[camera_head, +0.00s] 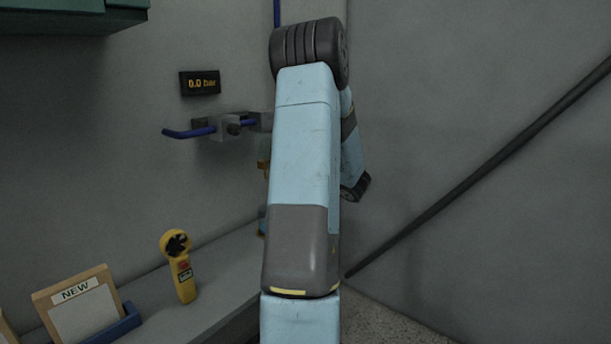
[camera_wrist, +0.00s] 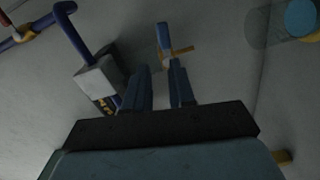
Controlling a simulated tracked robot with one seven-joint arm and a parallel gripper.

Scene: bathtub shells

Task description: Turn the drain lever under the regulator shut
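In the wrist view, a small blue lever-like piece (camera_wrist: 163,36) with a brass stem (camera_wrist: 181,50) shows just beyond my fingertips; I take it for the drain lever, but cannot be sure. My gripper (camera_wrist: 160,65) has its two blue fingers apart with nothing visible between them. The lever piece lies in line with the gap, and contact cannot be told. In the head view, my arm covers most of the regulator; only slivers of brass (camera_head: 263,166) show at its left edge. The gripper itself is hidden there.
A yellow handheld meter (camera_head: 180,266) and a NEW tray (camera_head: 84,305) stand on the ledge. A dark diagonal bar (camera_head: 480,168) crosses the right.

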